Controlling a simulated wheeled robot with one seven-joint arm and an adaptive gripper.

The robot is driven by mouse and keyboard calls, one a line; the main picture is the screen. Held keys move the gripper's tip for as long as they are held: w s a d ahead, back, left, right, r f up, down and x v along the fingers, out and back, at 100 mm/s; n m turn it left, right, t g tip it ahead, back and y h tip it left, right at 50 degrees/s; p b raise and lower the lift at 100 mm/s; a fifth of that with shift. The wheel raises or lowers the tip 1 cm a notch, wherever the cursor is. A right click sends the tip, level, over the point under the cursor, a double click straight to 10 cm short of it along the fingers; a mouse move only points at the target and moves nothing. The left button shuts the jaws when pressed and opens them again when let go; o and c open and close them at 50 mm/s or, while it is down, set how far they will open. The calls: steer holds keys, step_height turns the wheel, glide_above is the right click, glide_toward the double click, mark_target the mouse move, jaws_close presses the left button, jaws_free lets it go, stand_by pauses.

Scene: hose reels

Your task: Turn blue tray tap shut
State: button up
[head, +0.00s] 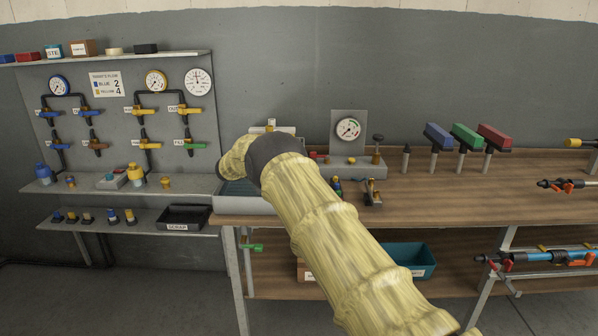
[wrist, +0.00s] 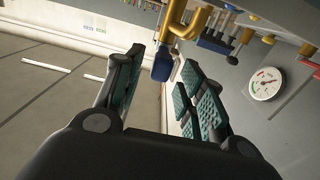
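A tap with a blue handle (wrist: 162,63) and a yellow body (wrist: 183,22) shows in the wrist view. The blue handle lies between the fingertips of my gripper (wrist: 161,68). The fingers, with teal ribbed pads, stand apart on either side of the handle, and I see a gap on the left side; contact on the right side is hard to tell. In the head view my yellow-sleeved arm reaches over the grey tray (head: 240,203) at the left end of the bench and hides the gripper and this tap.
A wall panel with several blue, yellow, green and brown-handled taps (head: 143,111) stands left. A round gauge (head: 348,129) is behind the bench, also in the wrist view (wrist: 265,83). Red, green and blue blocks (head: 466,137) stand on posts right.

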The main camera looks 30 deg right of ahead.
steer(key=shift+v, duration=2.9)
